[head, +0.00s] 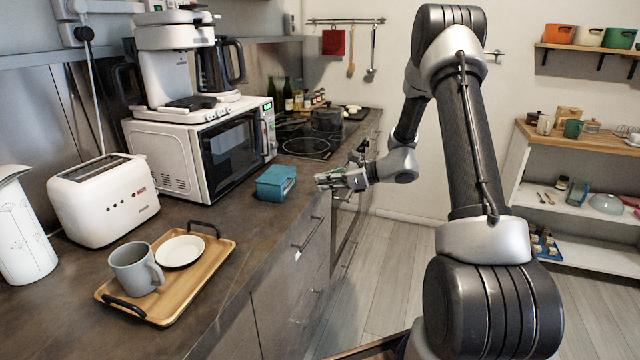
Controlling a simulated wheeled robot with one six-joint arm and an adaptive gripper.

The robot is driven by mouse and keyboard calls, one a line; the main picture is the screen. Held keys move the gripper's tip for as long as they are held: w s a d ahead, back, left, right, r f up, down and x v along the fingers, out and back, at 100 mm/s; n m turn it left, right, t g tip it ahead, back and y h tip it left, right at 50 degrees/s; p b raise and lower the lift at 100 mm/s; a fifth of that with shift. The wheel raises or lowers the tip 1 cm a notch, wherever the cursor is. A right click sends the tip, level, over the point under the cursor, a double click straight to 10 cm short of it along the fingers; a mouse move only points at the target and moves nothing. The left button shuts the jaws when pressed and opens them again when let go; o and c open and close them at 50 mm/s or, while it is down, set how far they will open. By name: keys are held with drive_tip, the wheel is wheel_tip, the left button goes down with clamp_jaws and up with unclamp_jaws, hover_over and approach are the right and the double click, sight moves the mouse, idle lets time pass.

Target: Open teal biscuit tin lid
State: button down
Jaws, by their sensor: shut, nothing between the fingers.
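The teal biscuit tin (275,184) sits on the dark counter near its front edge, just right of and in front of the microwave. It is a small box-shaped tin, and its lid appears to be down. My gripper (322,181) is to the right of the tin, out past the counter's edge, pointing left toward it. The fingers look close together and empty, with a gap between them and the tin. The tin's far side is hidden.
A white microwave (205,145) with a coffee machine on top stands behind the tin. A toaster (104,200) and a wooden tray (205,262) with a mug and plate are to the left. Drawer handles (308,236) stick out below the counter edge. Bare counter lies between tray and tin.

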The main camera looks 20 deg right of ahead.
drive_tip(key=x, duration=0.7)
drive_tip(key=shift+w+a+f, duration=0.15)
drive_tip(key=shift+w+a, duration=0.05)
drive_tip(key=shift+a, duration=0.1)
